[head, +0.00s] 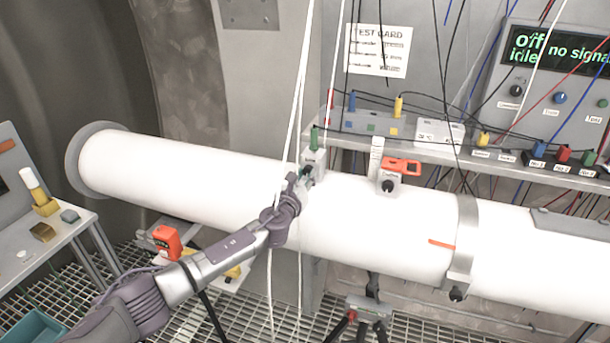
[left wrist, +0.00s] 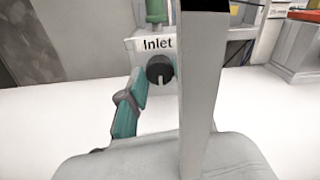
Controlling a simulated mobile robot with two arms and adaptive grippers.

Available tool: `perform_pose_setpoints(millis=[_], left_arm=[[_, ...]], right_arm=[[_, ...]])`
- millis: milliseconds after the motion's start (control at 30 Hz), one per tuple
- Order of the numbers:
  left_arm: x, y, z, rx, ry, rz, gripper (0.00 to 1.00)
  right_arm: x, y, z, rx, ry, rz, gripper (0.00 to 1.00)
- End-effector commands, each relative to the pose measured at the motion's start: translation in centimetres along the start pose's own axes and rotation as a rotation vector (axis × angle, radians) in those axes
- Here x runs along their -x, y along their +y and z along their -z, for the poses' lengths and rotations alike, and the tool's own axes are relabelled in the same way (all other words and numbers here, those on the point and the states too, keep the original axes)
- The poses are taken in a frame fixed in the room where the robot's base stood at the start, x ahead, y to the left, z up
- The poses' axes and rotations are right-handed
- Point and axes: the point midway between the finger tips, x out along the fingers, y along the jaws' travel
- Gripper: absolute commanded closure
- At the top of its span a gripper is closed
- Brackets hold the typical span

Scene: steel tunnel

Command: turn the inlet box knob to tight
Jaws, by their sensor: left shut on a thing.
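The inlet box (head: 313,157) is a small grey box on top of the white pipe, with a green plug in it. In the left wrist view its label reads "Inlet" (left wrist: 157,43). Below the label is the round black inlet box knob (left wrist: 159,68), its pale mark pointing down. My left gripper (head: 304,178) reaches the box front and is shut on the knob. One teal finger (left wrist: 130,108) shows at the knob's lower left; the other is hidden behind a grey upright bar close to the camera. My right gripper is not in view.
The white pipe (head: 200,170) runs across the view. White cables (head: 297,90) hang close by my left gripper. A second box with an orange part (head: 400,166) stands right on the pipe. A shelf (head: 450,150) with plugs and a panel reading "off idle, no signal" (head: 560,50) is behind.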

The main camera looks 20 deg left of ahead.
Motion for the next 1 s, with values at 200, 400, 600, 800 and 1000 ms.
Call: perform_pose_setpoints(millis=[200,400,600,800,1000], left_arm=[[0.09,0.0,0.42,-0.015,0.006,0.001,1.0],[0.1,0.0,0.44,-0.015,0.007,0.001,1.0],[0.08,0.01,0.38,-0.014,0.006,0.0,0.46],[0.04,0.0,0.19,-0.013,0.003,0.0,0.42],[0.36,0.03,0.14,-0.013,0.002,0.0,0.42]], right_arm=[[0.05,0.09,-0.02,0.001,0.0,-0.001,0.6],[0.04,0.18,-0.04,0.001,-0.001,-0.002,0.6],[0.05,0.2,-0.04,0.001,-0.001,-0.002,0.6],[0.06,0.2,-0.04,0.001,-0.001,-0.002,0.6],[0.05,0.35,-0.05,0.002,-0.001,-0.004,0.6]])
